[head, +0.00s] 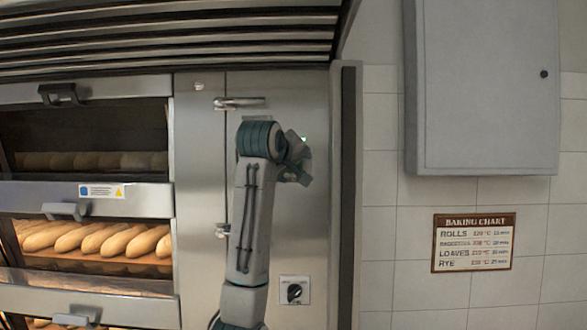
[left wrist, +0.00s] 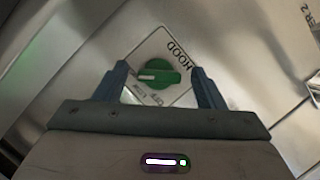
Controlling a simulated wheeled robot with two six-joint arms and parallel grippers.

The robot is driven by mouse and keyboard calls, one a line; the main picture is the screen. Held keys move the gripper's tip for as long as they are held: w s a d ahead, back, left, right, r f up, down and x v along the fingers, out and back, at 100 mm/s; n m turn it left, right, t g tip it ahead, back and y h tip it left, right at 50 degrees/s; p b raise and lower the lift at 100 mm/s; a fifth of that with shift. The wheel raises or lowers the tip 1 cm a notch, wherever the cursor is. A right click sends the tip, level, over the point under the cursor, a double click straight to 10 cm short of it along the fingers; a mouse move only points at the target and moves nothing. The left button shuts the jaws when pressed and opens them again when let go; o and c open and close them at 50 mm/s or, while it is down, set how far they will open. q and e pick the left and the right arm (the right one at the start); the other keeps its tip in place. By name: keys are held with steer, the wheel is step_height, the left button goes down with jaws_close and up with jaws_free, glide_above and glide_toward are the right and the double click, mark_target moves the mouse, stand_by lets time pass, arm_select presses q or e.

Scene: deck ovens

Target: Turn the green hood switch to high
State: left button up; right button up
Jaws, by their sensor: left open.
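The green hood switch (left wrist: 158,75) is a round knob on a white plate marked HOOD (left wrist: 176,50) in the left wrist view. A pale pointer mark lies on the knob's left side in that picture. Smaller lettering below the knob is partly covered and hard to read. My left gripper (left wrist: 159,71) is open, with one finger on each side of the knob; I cannot tell whether they touch it. In the head view my left gripper (head: 299,162) is at the steel panel and hides the switch. My right gripper is not in view.
A black rotary knob (head: 294,291) on a white plate sits lower on the steel panel. Door handles (head: 240,103) are close left of my arm. Deck ovens with loaves (head: 85,238) stand at left. A grey wall cabinet (head: 485,85) and a baking chart (head: 473,242) are at right.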

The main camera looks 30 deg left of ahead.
arm_select(q)
steer(key=p+v, duration=0.1)
steer(key=v, duration=0.9)
steer(key=shift+s+d, duration=0.15)
steer(key=shift+s, duration=0.05)
steer(key=shift+w+f, duration=0.1)
steer(key=shift+f, duration=0.05)
stand_by(0.3)
